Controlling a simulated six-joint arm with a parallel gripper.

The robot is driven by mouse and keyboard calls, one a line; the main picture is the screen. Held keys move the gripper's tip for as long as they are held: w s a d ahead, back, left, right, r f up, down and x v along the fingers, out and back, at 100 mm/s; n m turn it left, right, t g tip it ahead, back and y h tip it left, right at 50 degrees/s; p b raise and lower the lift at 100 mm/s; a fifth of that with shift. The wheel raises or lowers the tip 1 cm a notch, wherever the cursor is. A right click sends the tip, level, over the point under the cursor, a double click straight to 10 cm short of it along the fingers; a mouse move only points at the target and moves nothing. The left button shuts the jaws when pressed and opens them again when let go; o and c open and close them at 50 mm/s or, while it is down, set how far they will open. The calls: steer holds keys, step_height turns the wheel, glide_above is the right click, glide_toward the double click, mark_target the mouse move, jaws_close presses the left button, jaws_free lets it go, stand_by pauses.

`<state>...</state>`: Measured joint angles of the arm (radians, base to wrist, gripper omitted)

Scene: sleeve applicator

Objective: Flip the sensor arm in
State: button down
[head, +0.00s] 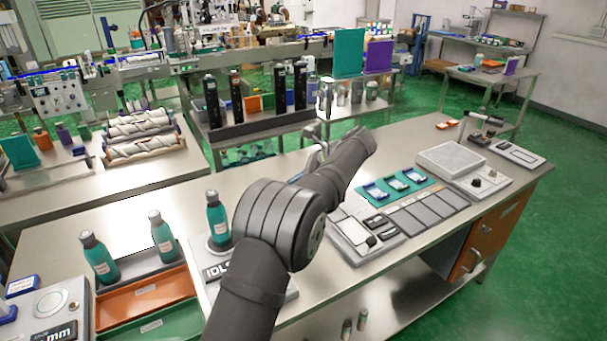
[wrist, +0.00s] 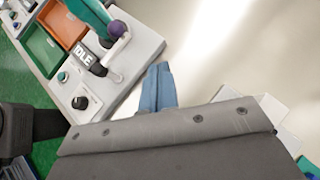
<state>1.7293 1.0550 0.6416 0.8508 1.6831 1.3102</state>
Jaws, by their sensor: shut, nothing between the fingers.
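The sleeve applicator (wrist: 146,39) is a pale base with a display reading IDLE, at the upper left of the wrist view. Its left part (head: 206,293) shows in the head view; my arm hides the rest. A teal bottle (head: 217,220) stands upright on its round pad. A small arm with a purple knob (wrist: 117,29) stands beside the bottle in the wrist view; it looks like the sensor arm, but its exact pose is unclear. My gripper (wrist: 160,72), with blue fingers, is shut and empty, over bare bench right of the applicator. In the head view it is mostly behind my arm.
Two more bottles (head: 99,256) stand in a grey rack at left, beside an orange tray (head: 146,297) and a green tray (head: 170,327). Right of my arm are a teal mat (head: 398,187) with blue parts and a grey box (head: 451,157). Bench behind my arm is clear.

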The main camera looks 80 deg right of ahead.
steer(key=shift+s+d+r, duration=0.35)
steer(key=shift+s+r, duration=0.2)
steer(key=shift+s+d+r, duration=0.35)
steer(key=shift+s+r, duration=0.15)
steer(key=w+a+f, duration=0.5)
steer(key=w+f, duration=0.1)
steer(key=w, duration=0.2)
steer(key=shift+w+a, duration=0.35)
steer(key=shift+a, duration=0.05)
steer(key=shift+s+d, duration=0.1)
stand_by(0.3)
